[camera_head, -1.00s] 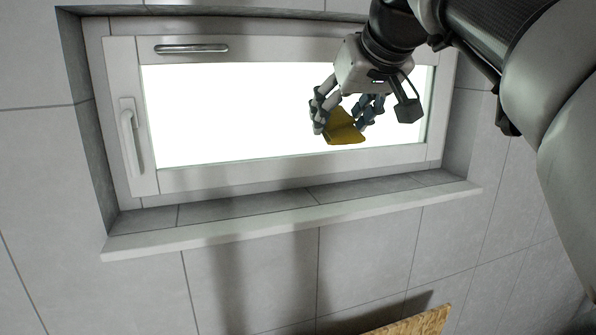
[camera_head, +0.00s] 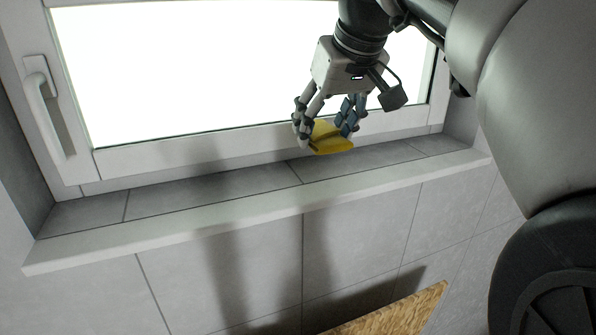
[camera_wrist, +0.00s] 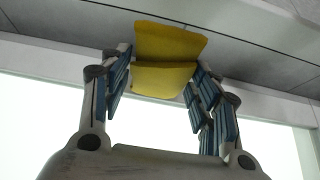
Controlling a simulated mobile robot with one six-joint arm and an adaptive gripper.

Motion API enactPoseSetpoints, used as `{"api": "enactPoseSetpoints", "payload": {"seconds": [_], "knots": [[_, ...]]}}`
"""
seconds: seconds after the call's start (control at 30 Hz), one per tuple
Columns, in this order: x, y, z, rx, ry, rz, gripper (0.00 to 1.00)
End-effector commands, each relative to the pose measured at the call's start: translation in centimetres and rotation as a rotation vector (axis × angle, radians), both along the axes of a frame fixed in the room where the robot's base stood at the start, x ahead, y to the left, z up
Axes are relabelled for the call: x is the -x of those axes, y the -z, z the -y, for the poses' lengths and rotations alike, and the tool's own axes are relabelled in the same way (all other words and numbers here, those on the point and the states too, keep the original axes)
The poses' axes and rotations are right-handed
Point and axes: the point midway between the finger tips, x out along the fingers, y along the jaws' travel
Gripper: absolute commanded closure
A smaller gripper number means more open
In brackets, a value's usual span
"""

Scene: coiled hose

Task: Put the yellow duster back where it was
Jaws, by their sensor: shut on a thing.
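The yellow duster (camera_head: 328,138) is a folded yellow cloth between the fingers of my gripper (camera_head: 324,122). In the head view it hangs in front of the lower window frame, over the right half of the tiled sill. I cannot tell whether it touches the sill. In the wrist view the duster (camera_wrist: 168,60) shows as two yellow folds between the blue-padded fingertips of my gripper (camera_wrist: 163,82), which is shut on it.
The grey tiled window sill (camera_head: 225,187) has a pale front ledge (camera_head: 170,223) and is bare to the left. A window handle (camera_head: 47,110) stands out at the left. A wood-chip board (camera_head: 385,318) is below at the lower right.

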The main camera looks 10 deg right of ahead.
Motion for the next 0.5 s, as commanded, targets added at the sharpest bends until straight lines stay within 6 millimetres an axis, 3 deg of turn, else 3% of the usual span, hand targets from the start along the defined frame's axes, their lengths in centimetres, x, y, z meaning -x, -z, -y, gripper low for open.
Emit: {"api": "enactPoseSetpoints", "payload": {"seconds": [0.1,0.37,0.5], "knots": [[0.1,2.7,0.0,0.0,0.001,0.0,0.63],[0.1,5.1,0.0,0.0,0.0,0.002,0.63],[0.1,7.3,0.0,0.0,0.0,0.001,0.63]]}}
